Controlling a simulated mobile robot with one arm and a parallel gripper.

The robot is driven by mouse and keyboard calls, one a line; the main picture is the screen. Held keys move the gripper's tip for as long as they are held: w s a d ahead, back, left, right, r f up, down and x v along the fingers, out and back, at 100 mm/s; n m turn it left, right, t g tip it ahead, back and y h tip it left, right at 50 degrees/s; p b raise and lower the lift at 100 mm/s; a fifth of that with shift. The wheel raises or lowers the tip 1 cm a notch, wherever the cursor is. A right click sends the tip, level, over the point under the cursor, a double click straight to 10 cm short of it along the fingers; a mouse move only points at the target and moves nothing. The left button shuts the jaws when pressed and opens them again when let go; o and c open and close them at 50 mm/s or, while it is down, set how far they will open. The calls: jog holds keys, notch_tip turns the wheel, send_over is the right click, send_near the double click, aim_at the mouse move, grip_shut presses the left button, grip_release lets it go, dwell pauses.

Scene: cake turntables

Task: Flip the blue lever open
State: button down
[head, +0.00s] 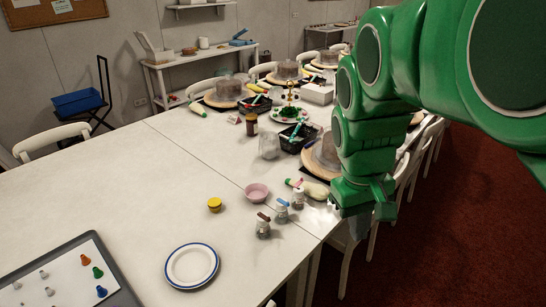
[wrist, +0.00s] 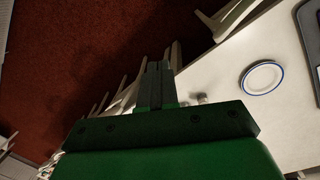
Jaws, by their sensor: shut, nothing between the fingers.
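The blue lever (head: 282,202) sits on top of a small grey fitting (head: 282,215) near the right edge of the white table in the head view. It stands between a similar fitting with a brown-red lever (head: 263,217) and one with a red lever (head: 298,188). Whether the blue lever is open or shut is too small to tell. My gripper (head: 385,212) is off the table's right edge, to the right of the fittings and apart from them. In the wrist view its fingers (wrist: 158,68) are together and empty, over the chairs and floor. A small pale object (wrist: 201,98) beside them is unclear.
A pink bowl (head: 257,193), a yellow-lidded jar (head: 214,205) and a white plate with a blue rim (head: 192,265) are left of the fittings. A cake turntable (head: 314,164) stands behind. White chairs (head: 432,140) line the right edge.

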jog(key=w+a+r+n+h, duration=0.15)
jog(key=w+n, duration=0.25)
jog(key=w, duration=2.1)
jog(key=w+a+f+n+h, duration=0.1)
jog(key=w+a+f+n, duration=0.7)
jog(key=w+a+f, duration=0.8)
jog(key=shift+w+a+f+g, duration=0.4)
jog(key=shift+a+f, duration=0.2)
jog(key=shift+f, duration=1.4)
jog(key=shift+h, duration=0.25)
